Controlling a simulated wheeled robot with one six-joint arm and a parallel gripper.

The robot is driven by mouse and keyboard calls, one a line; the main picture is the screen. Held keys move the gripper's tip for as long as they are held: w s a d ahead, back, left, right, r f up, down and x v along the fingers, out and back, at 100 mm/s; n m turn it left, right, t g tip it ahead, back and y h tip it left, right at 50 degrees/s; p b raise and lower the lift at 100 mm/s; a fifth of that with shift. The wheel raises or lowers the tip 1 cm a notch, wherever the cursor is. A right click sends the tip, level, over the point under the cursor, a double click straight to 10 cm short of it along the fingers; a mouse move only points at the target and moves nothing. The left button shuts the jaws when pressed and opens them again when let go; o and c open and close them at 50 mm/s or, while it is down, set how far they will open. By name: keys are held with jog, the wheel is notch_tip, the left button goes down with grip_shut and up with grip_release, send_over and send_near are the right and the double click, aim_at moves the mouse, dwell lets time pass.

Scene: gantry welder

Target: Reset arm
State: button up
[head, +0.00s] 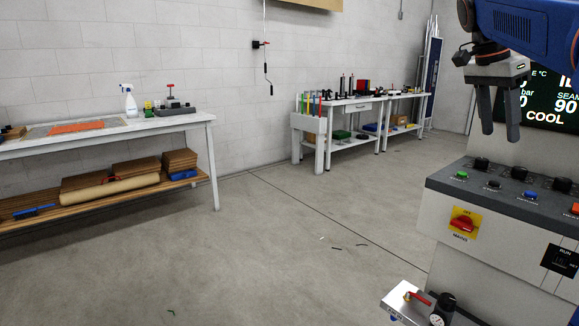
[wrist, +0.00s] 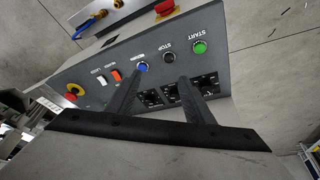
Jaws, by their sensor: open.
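My gripper (head: 498,118) hangs at the upper right of the head view, pointing down, with its two dark fingers apart and nothing between them. It is in front of the display screen (head: 548,105) and above the control panel (head: 505,190). In the wrist view my gripper (wrist: 158,88) shows its two spread fingers against the panel, which appears upside down. The panel carries a green START button (wrist: 200,47), a STOP button (wrist: 169,58) and a blue button (wrist: 142,67). The wrist view does not show clearly whether the fingers touch the panel.
A red rotary switch (head: 463,222) is on the cabinet front. A small shelf with a gauge (head: 437,318) juts out below. A workbench (head: 120,128) with a spray bottle (head: 129,101) stands at left, another bench (head: 340,103) at the back. The floor between is mostly clear.

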jog(key=s+a+f+n+t+y, duration=0.1)
jog(key=s+a+f+n, duration=0.4)
jog(key=f, duration=0.6)
jog(key=s+a+f+n+t+y, duration=0.1)
jog(key=s+a+f+n+t, duration=0.1)
jog(key=s+a+f+n, duration=0.4)
jog(key=s+a+f+n+t+y, duration=0.1)
jog(key=s+a+f+n, duration=0.4)
jog(key=s+f, duration=0.7)
notch_tip(320, 180, down, 6)
jog(key=shift+a+f+n+t+y, duration=0.15)
jog(key=shift+a+n+t+y, duration=0.25)
jog(key=shift+a, duration=0.55)
